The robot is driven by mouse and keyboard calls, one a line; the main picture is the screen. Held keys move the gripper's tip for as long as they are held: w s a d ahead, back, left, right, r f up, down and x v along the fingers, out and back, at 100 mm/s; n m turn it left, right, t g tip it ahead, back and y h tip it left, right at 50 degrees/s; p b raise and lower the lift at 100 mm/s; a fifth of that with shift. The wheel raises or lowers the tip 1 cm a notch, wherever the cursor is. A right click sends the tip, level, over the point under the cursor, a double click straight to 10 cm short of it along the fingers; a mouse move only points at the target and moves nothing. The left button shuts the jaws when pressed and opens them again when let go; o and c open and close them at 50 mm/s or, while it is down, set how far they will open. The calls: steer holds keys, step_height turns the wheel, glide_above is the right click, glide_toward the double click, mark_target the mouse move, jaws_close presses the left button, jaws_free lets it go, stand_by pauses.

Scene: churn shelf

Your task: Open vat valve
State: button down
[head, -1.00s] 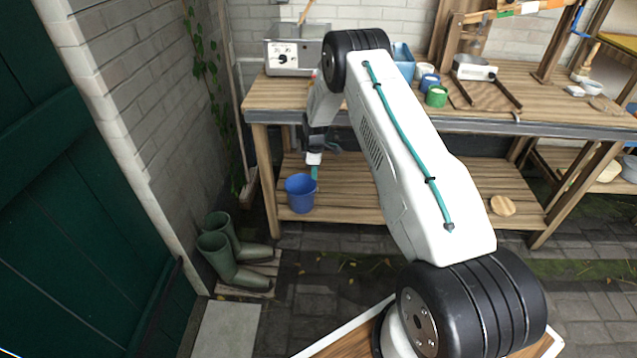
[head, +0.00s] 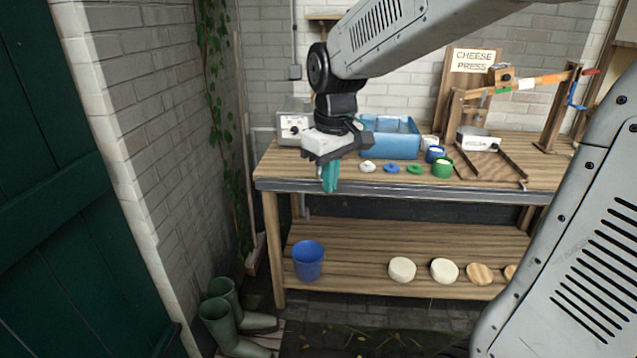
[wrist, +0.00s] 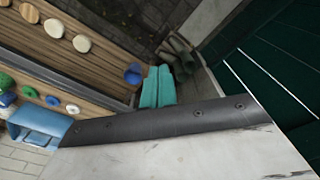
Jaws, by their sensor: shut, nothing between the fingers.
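A metal box (head: 292,126) with a dial on its front, likely the vat, stands at the left end of the bench top. My gripper covers its right part, and I cannot make out a valve on it. My gripper (head: 330,180) hangs in front of the bench's front edge, near its left end, fingers pointing down. Its teal fingers are together and empty; they also show in the wrist view (wrist: 158,88). A blue bucket (head: 308,262) stands on the lower shelf, below and left of my gripper. It also shows in the wrist view (wrist: 133,74), beside the fingertips.
A blue tub (head: 392,140), small cups and lids, and a cheese press (head: 470,105) stand on the bench (head: 400,186). Round cheese-like discs (head: 402,269) lie on the lower shelf. Green boots (head: 228,318) stand on the floor at left. A green door (head: 60,220) is far left.

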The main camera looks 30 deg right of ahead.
steer(key=s+a+m, duration=0.3)
steer(key=s, duration=1.7)
steer(key=shift+s+t, duration=0.25)
steer(key=shift+t, duration=0.05)
steer(key=shift+r, duration=0.1)
